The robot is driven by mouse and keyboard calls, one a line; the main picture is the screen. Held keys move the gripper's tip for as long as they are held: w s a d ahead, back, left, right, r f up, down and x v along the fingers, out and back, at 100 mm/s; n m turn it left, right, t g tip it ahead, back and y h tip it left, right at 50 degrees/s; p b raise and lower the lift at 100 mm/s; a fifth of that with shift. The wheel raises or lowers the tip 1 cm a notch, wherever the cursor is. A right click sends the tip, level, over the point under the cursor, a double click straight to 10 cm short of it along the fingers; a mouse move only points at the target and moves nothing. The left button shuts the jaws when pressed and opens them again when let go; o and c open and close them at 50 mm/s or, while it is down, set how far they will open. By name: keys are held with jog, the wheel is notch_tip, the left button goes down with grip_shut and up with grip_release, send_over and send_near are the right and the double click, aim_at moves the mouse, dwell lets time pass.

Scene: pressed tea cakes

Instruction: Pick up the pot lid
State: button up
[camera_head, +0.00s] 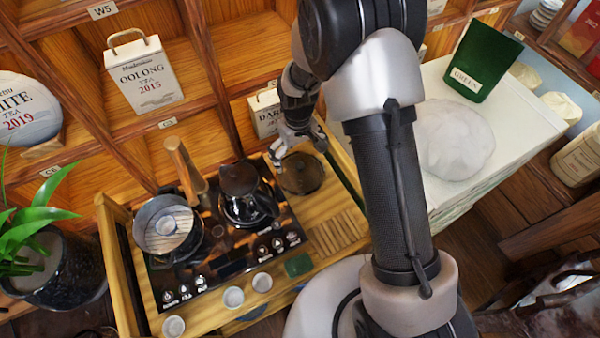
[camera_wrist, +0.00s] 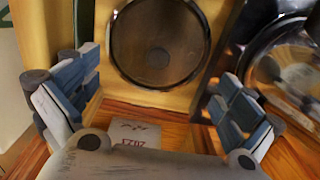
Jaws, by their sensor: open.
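The pot lid (camera_head: 302,173) is a round, dark see-through disc with a rim, lying on the wooden tea table right of the black kettle. In the wrist view the lid (camera_wrist: 180,30) lies ahead, with a dark round knob at its middle. My gripper (camera_head: 298,150) is at the lid's far side, by the shelf. In the wrist view my gripper (camera_wrist: 150,82) has its two fingers spread wide. Nothing is between them, and the lid appears beyond the fingertips. I cannot tell the exact height of the fingers over the table.
The black kettle (camera_head: 244,195) stands close left of the lid, on a dark hob panel. A steel pot (camera_head: 158,240) with a wooden handle is further left. Small white cups (camera_head: 233,297) line the front. A boxed tea (camera_head: 266,112) is on the shelf behind my gripper.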

aim_at(300, 165)
jog(key=f+b, duration=0.1)
jog(key=f, duration=0.2)
jog(key=f+b, duration=0.1)
jog(key=f, duration=0.2)
jog(key=shift+s+d, duration=0.1)
jog(key=shift+d, duration=0.1)
jog(key=shift+r, duration=0.1)
jog(key=shift+c, duration=0.4)
